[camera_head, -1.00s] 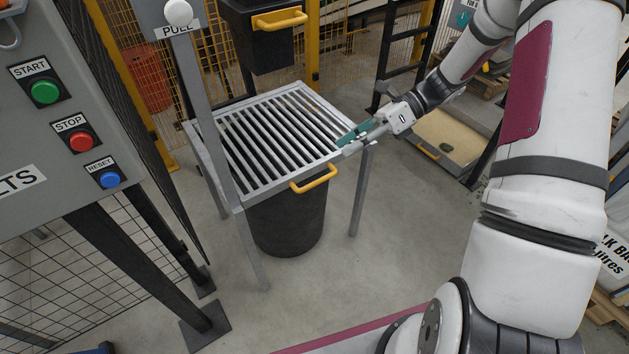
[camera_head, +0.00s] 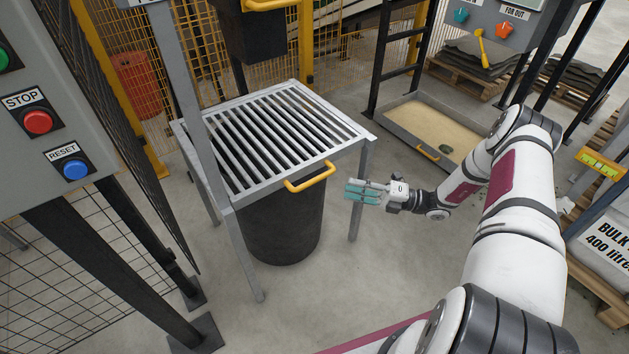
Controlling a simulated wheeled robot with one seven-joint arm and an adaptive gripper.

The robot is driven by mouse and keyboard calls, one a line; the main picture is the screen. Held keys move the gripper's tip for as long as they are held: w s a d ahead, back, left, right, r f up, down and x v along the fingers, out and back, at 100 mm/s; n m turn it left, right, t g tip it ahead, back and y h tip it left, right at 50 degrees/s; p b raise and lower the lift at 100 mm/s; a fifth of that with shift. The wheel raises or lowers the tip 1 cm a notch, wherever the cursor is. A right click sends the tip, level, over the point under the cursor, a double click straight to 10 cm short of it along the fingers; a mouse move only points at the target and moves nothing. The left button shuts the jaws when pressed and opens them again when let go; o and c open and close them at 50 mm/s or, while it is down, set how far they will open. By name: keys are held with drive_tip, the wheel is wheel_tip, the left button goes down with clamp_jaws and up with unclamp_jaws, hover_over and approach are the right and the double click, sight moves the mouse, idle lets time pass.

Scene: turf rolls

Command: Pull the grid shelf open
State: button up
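The grid shelf (camera_head: 272,137) is a grey slatted metal grate in a legged frame, lying flat above a black bin (camera_head: 285,225). Its yellow bar handle (camera_head: 311,179) sticks out from the front edge. My gripper (camera_head: 348,193), with teal finger pads, is to the right of the handle, in front of the frame's right front leg (camera_head: 359,215). It points left in the picture and is apart from the handle. No object shows in it. The fingers are too small to tell how far apart they are.
A grey post (camera_head: 197,110) stands at the frame's left front. A control panel (camera_head: 40,155) with buttons is at left. A sand tray (camera_head: 425,122) lies at back right, and a dark box (camera_head: 250,35) hangs behind the grate. The floor in front of the frame is clear.

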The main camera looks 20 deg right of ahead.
sight(315, 178)
drive_tip(key=x, duration=1.1)
drive_tip(key=shift+w+a+r+b, duration=0.1)
drive_tip(key=shift+a+b, duration=0.25)
drive_tip(key=shift+b, duration=0.05)
clamp_jaws()
